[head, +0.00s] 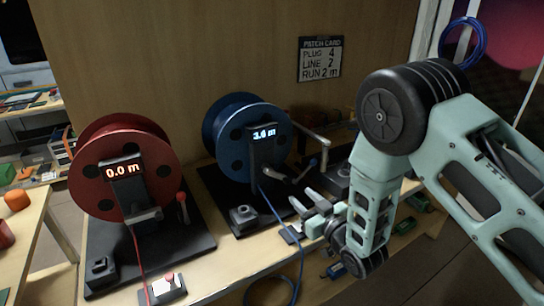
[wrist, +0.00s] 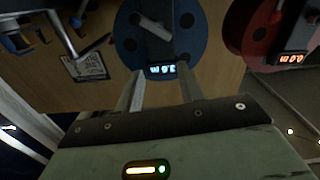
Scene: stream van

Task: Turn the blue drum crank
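The blue drum (head: 229,118) stands upright on a black base, with a display (head: 263,134) reading 3.6 m. Its grey crank (head: 287,178) sits low on the front right of the stand. My gripper (head: 303,196) is in front of and below the crank, apart from it, with its fingers spread and nothing visible between them. In the wrist view the picture is turned over: the blue drum (wrist: 192,50) is beyond the two open fingers (wrist: 160,80). A grey bar (wrist: 155,27), which may be the crank, crosses the drum there.
The red drum (head: 95,180), reading 0.0 m, stands left with its own red-handled crank (head: 182,205). A blue cable (head: 272,205) hangs from the blue drum. A patch card (head: 320,59) hangs behind. Dark devices lie right.

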